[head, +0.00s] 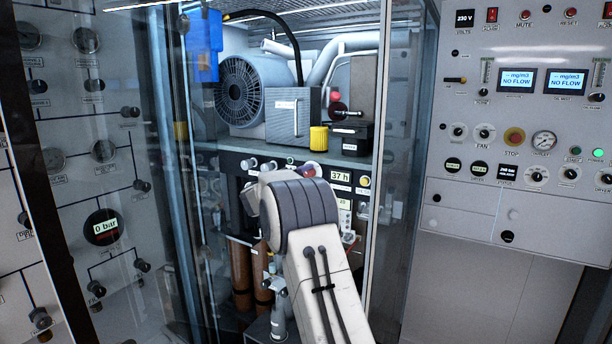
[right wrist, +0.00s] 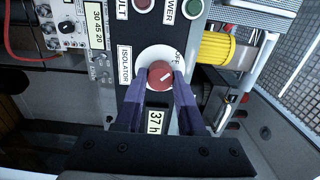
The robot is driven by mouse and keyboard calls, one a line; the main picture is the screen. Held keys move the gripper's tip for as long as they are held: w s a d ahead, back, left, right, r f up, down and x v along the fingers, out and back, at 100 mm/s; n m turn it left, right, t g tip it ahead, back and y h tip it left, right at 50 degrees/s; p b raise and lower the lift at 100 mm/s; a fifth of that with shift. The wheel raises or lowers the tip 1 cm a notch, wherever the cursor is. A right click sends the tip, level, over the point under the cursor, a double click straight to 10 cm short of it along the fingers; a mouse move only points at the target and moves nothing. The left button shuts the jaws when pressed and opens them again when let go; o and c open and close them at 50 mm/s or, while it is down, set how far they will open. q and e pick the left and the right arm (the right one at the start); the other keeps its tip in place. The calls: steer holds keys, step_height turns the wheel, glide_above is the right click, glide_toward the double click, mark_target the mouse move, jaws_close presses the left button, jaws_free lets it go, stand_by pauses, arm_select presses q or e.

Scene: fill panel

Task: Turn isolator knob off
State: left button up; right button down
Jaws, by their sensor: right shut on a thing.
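The isolator knob (right wrist: 158,70) is red with a white mark and sits on a pale round plate in the dark control strip. The white mark slants to the upper right in the right wrist view. An ISOLATOR label (right wrist: 125,65) is left of it, and a partly cut-off label is at its upper right. My right gripper (right wrist: 162,79) has its two purple-grey fingers closed on opposite sides of the knob. In the head view my right wrist and forearm hide most of that spot. My left gripper is not in view.
A 37 h display (right wrist: 155,121) lies just below the knob. Red and green buttons (right wrist: 192,7) are above it. A yellow cylinder (head: 318,138) and a grey box (head: 293,115) stand on the shelf above the strip. Glass cabinet sides and a gauge panel (head: 520,130) flank the opening.

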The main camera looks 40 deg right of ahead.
steer(key=shift+d+r, duration=0.1)
steer(key=shift+r, duration=0.05)
steer(key=c, duration=0.5)
jaws_free()
steer(key=shift+s+a+f, duration=0.1)
steer(key=shift+a+f, duration=0.1)
steer(key=shift+a, duration=0.15)
steer(key=b+v, duration=0.4)
steer(key=v, duration=0.6)
steer(key=shift+d, duration=0.1)
